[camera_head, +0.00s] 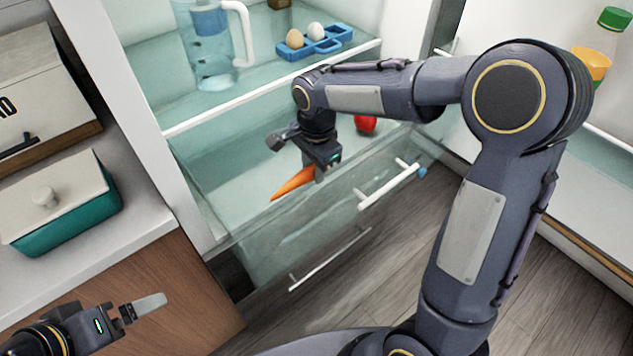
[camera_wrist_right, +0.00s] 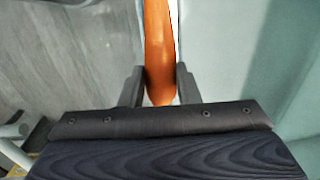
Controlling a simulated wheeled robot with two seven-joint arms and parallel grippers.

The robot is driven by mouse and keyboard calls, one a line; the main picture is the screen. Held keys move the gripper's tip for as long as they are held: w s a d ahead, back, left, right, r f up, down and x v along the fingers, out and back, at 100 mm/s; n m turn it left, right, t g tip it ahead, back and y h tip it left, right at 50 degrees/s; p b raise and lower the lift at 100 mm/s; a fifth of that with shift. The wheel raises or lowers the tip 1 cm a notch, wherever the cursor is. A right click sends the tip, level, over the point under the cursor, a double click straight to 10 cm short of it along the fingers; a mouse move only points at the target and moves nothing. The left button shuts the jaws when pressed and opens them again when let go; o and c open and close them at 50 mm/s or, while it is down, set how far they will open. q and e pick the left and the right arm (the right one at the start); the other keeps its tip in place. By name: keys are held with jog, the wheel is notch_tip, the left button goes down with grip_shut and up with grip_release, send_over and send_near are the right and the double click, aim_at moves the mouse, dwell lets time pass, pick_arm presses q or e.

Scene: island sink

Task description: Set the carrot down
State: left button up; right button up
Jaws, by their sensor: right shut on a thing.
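The orange carrot (camera_head: 293,184) is between the fingers of my right gripper (camera_head: 318,172), which is shut on it in the open glass fridge drawer (camera_head: 235,190). In the right wrist view the carrot (camera_wrist_right: 157,45) runs up from between the two dark fingers (camera_wrist_right: 158,88). I cannot tell whether the carrot touches the drawer floor. My left gripper (camera_head: 140,308) is at the lower left, away from the drawer; its finger gap is not clear.
A red round item (camera_head: 366,124) lies in the drawer behind my right gripper. A blue egg holder (camera_head: 315,42) and a pitcher (camera_head: 212,45) stand on the shelf above. A teal box (camera_head: 65,215) is on the left counter. The drawer handle (camera_head: 390,186) is at the front.

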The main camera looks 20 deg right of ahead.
aim_at(314, 193)
notch_tip(314, 193, down, 6)
jog(key=shift+r+b, duration=0.15)
jog(key=shift+b, duration=0.15)
jog(key=shift+f, duration=0.25)
jog(key=o, duration=1)
jog(key=shift+r, duration=0.1)
jog(key=shift+r, duration=0.3)
jog(key=r, duration=0.4)
jog(key=r+p, duration=0.1)
jog(key=r, duration=0.6)
jog(key=shift+s+d+r+p, duration=0.15)
jog(key=shift+s+r+p, duration=0.15)
jog(key=shift+s+r, duration=0.1)
